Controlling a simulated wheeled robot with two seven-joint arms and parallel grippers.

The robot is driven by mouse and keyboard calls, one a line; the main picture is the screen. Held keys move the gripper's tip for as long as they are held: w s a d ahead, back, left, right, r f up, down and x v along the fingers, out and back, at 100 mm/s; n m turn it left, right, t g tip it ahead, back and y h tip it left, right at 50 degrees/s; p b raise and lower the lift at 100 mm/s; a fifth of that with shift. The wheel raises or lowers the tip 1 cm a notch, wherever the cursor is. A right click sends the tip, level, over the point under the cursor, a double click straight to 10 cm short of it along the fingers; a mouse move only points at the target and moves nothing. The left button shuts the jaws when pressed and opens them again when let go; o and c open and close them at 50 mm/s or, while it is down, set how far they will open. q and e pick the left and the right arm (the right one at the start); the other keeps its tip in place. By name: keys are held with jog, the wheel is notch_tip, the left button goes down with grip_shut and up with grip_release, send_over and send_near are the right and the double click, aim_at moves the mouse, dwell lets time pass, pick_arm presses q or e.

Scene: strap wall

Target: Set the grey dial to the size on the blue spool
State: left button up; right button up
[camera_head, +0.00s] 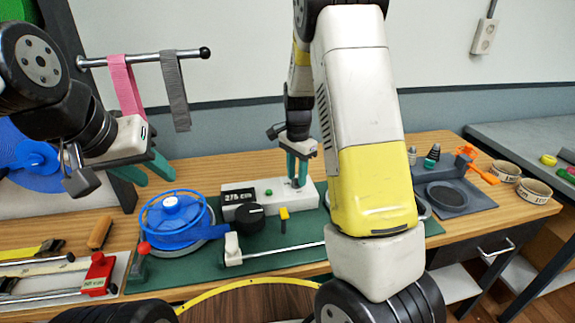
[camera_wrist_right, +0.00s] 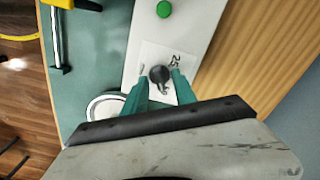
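The blue spool (camera_head: 172,226) sits on the green board at left of centre; any size marking on its white hub is too small to read. The grey dial (camera_wrist_right: 160,75) is a small dark knob on a white plate, with "25" printed beyond it; the head view mostly hides it behind my right gripper (camera_head: 297,183). In the right wrist view my right gripper (camera_wrist_right: 159,78) points down with its fingers apart on either side of the dial; contact is unclear. My left gripper (camera_head: 149,178) is open and empty, above and left of the spool.
A white box with a small display (camera_head: 238,196) and a green button (camera_head: 268,191) stands behind a black knob (camera_head: 250,216). A yellow-topped lever (camera_head: 284,214) stands nearby. Pink (camera_head: 124,88) and grey (camera_head: 175,90) straps hang from a wall bar. My right arm covers the centre right.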

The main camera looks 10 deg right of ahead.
aim_at(297, 178)
jog(key=shift+r, duration=0.1)
notch_tip(297, 178, up, 7)
jog(key=shift+r, duration=0.3)
dwell(0.4)
jog(key=s+r+n+t, duration=0.2)
jog(key=s+r+n, duration=0.2)
jog(key=s, duration=0.4)
jog(key=s+a+r+n+t+y, duration=0.1)
jog(key=s+r+n, duration=0.3)
jog(key=s, duration=0.4)
jog(key=s+a+r+n+t+y, duration=0.1)
jog(key=s+r+n+t, duration=0.2)
jog(key=s+r, duration=0.3)
jog(key=s+n, duration=0.1)
jog(key=s, duration=0.1)
jog(key=shift+s+a, duration=0.15)
jog(key=shift+s, duration=0.15)
